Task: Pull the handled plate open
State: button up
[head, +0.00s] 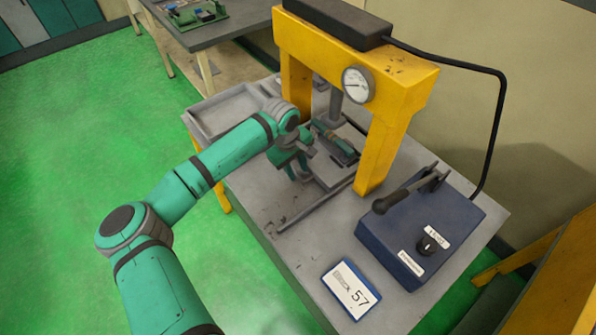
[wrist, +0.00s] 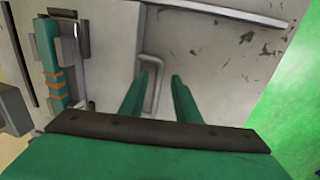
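The handled plate (wrist: 108,40) is a light grey flat plate in the wrist view, lying on the bench below the press. Its grey bar handle (wrist: 160,75) stands at the plate's right edge. My gripper (wrist: 160,78) is open, with its two green fingers apart. The handle shows between the fingers, close to the left one; I cannot tell whether they touch. In the head view my gripper (head: 300,172) is low over the bench in front of the press, and my arm hides much of the plate and the handle there.
The yellow press frame (head: 385,135) with a gauge (head: 358,84) stands behind. A blue control box (head: 420,235) and a "57" sign (head: 351,289) are to the right. A grey rail (head: 315,205) runs along the bench.

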jog(key=shift+w+d+f, duration=0.1)
jog(key=shift+d+f, duration=0.1)
jog(key=shift+f, duration=0.55)
jog(key=shift+c, duration=0.2)
grip_shut()
